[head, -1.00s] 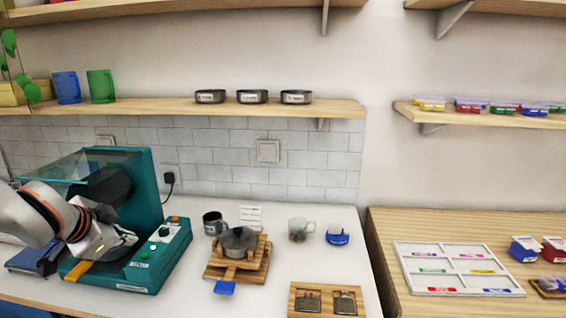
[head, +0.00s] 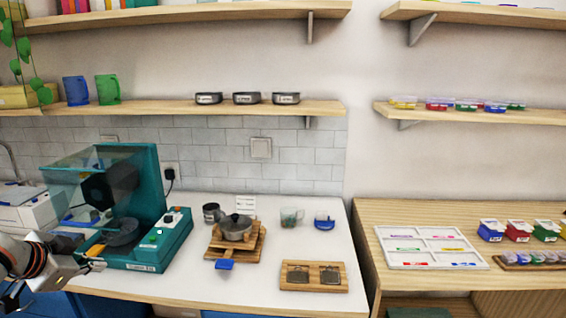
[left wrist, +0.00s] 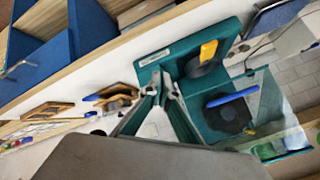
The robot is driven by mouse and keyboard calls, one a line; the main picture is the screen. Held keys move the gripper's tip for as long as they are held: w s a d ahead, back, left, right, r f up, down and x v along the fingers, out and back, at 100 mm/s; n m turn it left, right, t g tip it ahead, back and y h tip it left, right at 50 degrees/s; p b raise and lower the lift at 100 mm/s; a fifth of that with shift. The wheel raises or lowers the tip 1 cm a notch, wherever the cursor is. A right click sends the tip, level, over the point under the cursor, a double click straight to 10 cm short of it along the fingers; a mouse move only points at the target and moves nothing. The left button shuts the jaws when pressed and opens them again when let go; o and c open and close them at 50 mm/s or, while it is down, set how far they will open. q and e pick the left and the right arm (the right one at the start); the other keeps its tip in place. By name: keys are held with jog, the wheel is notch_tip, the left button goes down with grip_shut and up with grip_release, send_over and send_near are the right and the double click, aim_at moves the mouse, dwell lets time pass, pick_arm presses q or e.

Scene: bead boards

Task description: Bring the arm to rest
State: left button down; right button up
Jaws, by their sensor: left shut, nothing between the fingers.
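My left gripper (head: 85,268) is at the lower left of the head view, low beside the front left corner of a teal machine (head: 175,240). Its fingers are together and empty in the left wrist view (left wrist: 161,76). The machine also shows there (left wrist: 215,135), beyond the fingertips, with its orange handle (left wrist: 208,50). I cannot tell the exact gap between gripper and machine. My right gripper is not in view.
A lidded pot (head: 236,227) stands on a wooden stand right of the machine. A white sorting tray (head: 482,262) lies on the right table.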

pick_arm(q)
jog(key=s+a+f+n, duration=0.1)
jog(key=s+a+f, duration=0.2)
jog(key=a+f, duration=0.35)
jog(key=s+d+f+n+h, duration=0.1)
jog(key=s+d+f, duration=0.1)
jog(key=s+f, duration=0.6)
jog(key=s+d+f, duration=0.3)
jog(key=f, duration=0.8)
jog(key=s+d+f, duration=0.3)
jog(key=d, duration=0.5)
jog(key=s+d+f+n+t+h, duration=0.1)
jog(key=s+d+f, duration=0.2)
jog(key=d, duration=0.5)
jog(key=s+d+f, duration=0.3)
jog(key=d+f, duration=0.1)
jog(key=d, duration=0.4)
jog(key=shift+d+n, duration=0.25)
jog(key=shift+n, duration=0.15)
dwell(2.1)
